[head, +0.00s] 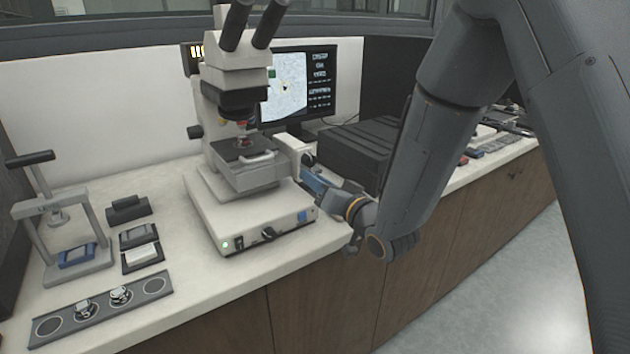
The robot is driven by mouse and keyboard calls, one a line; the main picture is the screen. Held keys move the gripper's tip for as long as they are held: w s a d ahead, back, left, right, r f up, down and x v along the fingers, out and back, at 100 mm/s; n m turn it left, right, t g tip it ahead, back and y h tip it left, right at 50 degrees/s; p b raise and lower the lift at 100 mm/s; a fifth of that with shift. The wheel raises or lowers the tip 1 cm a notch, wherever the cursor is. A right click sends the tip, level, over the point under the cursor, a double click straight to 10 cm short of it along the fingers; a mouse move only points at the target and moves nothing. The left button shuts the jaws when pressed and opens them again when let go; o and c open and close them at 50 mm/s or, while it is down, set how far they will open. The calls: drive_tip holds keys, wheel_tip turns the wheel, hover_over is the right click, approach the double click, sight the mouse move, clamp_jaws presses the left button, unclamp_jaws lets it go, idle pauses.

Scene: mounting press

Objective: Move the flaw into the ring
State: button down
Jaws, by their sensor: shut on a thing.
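The microscope (255,215) stands on the bench with a sample on its stage (248,172) under the objective. The monitor (318,85) behind it shows a pale speckled image. A small dark mark with yellowish edging (285,87) sits near the middle of that image; it is too small to tell flaw from ring, or whether one lies inside the other. My gripper (308,176) is at the microscope's right side, beside the stage. It is shut on a control there, seemingly a side knob, mostly hidden by the gripper.
A hand press (65,230) stands at the far left. Small dark blocks (138,236) and a strip with round wells (100,305) lie left of the microscope. A black ridged box (358,150) stands close behind my gripper. The bench's front edge runs below.

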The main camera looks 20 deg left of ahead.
drive_tip(key=c, duration=1.5)
unclamp_jaws()
drive_tip(key=shift+b+v, duration=0.7)
drive_tip(key=shift+v, duration=3.25)
